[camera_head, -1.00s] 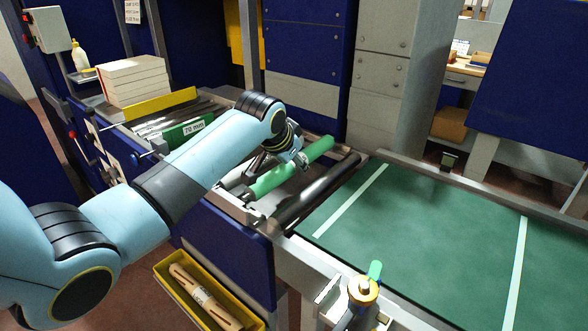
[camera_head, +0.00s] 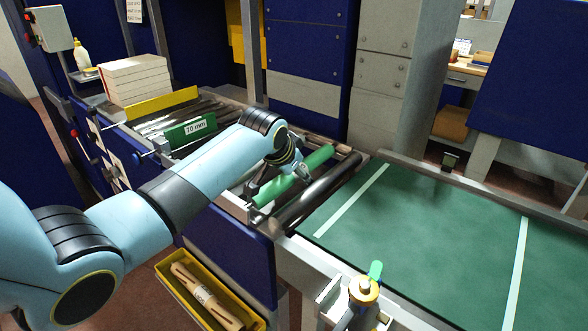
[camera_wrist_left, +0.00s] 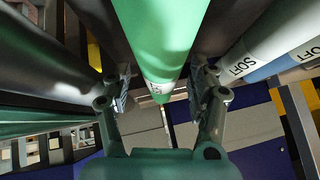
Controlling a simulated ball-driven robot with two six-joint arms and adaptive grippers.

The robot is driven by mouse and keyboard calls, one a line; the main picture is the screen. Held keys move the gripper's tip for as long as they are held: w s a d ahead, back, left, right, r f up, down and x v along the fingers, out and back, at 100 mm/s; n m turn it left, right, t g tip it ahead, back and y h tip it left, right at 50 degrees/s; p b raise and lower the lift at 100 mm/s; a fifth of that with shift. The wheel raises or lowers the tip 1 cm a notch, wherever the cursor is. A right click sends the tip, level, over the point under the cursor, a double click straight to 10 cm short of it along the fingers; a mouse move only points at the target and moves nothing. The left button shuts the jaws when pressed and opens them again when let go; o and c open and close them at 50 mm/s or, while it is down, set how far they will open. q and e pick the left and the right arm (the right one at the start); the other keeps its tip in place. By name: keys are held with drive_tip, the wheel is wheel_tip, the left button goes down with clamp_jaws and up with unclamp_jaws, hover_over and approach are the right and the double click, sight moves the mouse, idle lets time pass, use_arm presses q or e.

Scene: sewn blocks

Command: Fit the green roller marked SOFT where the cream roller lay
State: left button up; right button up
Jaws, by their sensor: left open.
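The green roller (camera_head: 318,159) lies slanting in the roller bed, beside a dark roller (camera_head: 318,188). My left gripper (camera_head: 281,180) is over it, with fingers apart on either side. In the left wrist view the green roller (camera_wrist_left: 160,35) runs between the open fingers (camera_wrist_left: 160,78), with gaps visible at both sides. A small label shows at its end, too small to read. The word SOFT shows on a pale surface (camera_wrist_left: 268,45) at the right there. A cream roller (camera_head: 205,297) with a label lies in the yellow tray (camera_head: 172,289) below. My right gripper is out of view.
A green belt (camera_head: 430,225) with white stripes lies right of the rollers. A green 70 mm plate (camera_head: 188,131), a yellow bar (camera_head: 160,105) and a paper stack (camera_head: 134,80) are at the left. A brass knob (camera_head: 363,288) stands at the front edge.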

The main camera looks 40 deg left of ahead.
use_arm(q)
drive_tip(key=v, duration=1.2)
